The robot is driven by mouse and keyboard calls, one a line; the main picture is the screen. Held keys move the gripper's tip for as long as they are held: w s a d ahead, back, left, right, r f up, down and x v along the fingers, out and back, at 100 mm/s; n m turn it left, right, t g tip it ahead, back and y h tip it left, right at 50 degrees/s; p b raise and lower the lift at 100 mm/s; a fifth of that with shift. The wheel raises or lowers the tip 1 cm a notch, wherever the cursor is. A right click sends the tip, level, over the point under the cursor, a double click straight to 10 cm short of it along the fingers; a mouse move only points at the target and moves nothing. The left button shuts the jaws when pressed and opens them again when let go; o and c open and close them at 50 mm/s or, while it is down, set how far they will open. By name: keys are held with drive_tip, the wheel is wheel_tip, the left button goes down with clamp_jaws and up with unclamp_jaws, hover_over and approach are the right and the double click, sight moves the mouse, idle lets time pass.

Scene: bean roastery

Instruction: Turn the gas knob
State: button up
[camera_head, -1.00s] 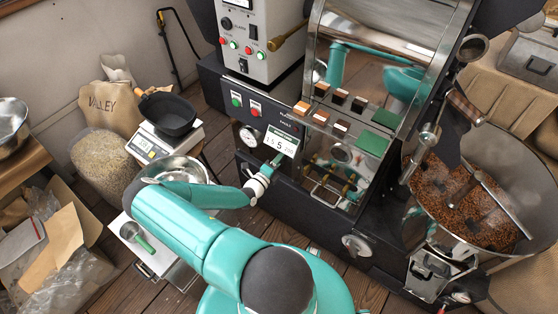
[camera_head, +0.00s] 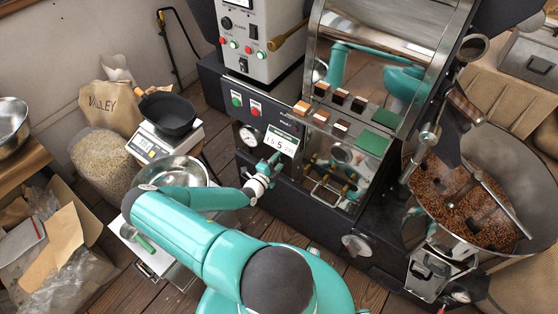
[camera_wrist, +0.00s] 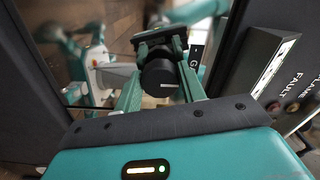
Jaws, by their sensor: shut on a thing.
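The gas knob (camera_wrist: 157,78) is a black round knob on the dark front panel of the roaster. It shows in the wrist view between the two teal fingers of my gripper (camera_wrist: 160,52), which is shut on it. A dark label plate with a partly hidden white letter (camera_wrist: 195,52) sits just right of the knob. In the head view my gripper (camera_head: 272,161) is at the roaster's front panel, just below the digital display (camera_head: 281,142). The knob itself is hidden there by my gripper.
A pressure gauge (camera_head: 249,136) is left of my gripper. A steel bowl (camera_head: 178,166) stands left of my wrist.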

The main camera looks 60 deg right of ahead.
drive_tip(key=shift+a, duration=0.1)
drive_tip(key=o, duration=1)
drive_tip(key=shift+c, duration=0.2)
drive_tip(key=w+a, duration=0.2)
drive_tip(key=a, duration=1.1)
drive_tip(key=shift+a, duration=0.3)
